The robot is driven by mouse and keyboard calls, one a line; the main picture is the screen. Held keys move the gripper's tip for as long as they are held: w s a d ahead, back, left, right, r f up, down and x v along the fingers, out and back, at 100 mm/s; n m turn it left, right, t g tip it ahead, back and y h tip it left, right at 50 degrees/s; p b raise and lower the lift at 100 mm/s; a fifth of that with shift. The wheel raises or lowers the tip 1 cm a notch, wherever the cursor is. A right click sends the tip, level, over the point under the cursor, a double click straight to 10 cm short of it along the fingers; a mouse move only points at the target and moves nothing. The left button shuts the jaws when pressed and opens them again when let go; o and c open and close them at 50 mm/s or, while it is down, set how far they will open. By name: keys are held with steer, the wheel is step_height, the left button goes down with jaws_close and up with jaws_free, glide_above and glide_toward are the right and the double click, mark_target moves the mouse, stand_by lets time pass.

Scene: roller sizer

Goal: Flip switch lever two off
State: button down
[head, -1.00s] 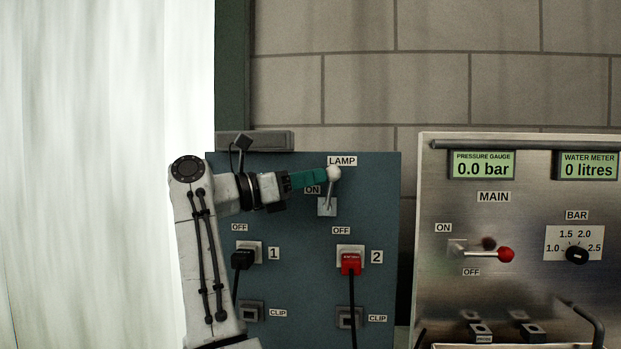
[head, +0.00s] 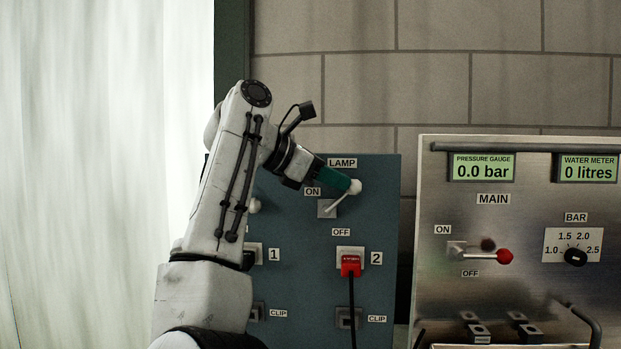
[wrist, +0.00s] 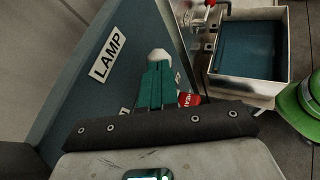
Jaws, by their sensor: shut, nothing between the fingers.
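Switch lever two, with its white ball knob (head: 355,187), stands on the blue panel (head: 380,215) above the red plug of socket 2. It leans up and out to the right from its plate, between the ON label and the OFF label below. My gripper (head: 346,183) is shut and empty, its green fingertips at the upper left of the knob, seemingly touching it. In the wrist view the closed green fingers (wrist: 157,88) end right at the white knob (wrist: 159,56). Lever one's knob (head: 254,206) shows partly behind my arm, above socket 1.
The red plug (head: 351,265) and its hanging cable are below lever two. The steel panel (head: 440,200), with a red-knobbed MAIN lever (head: 503,256), stands to the right. The wrist view shows a metal basin (wrist: 247,88) and a green object (wrist: 300,105) beyond.

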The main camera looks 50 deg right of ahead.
steer(key=shift+s+d+f+m+t+y+b, duration=0.2)
steer(key=shift+s+d+f+m+t+y, duration=0.3)
steer(key=shift+t+y, duration=0.45)
steer(key=shift+s+d+f+m+t+y+b, duration=0.2)
steer(key=shift+s+d+f+m+t+y, duration=0.15)
steer(key=shift+s+f+t+y, duration=0.45)
steer(key=shift+s+d+f+m+t+y+b, duration=0.2)
steer(key=shift+s+d+f+m+t+y, duration=0.2)
steer(key=shift+t+y, duration=0.7)
steer(key=w+p+v, duration=0.1)
steer(key=v, duration=1.3)
steer(key=shift+s+p, duration=0.3)
steer(key=shift+p, duration=0.1)
steer(key=shift+r, duration=0.1)
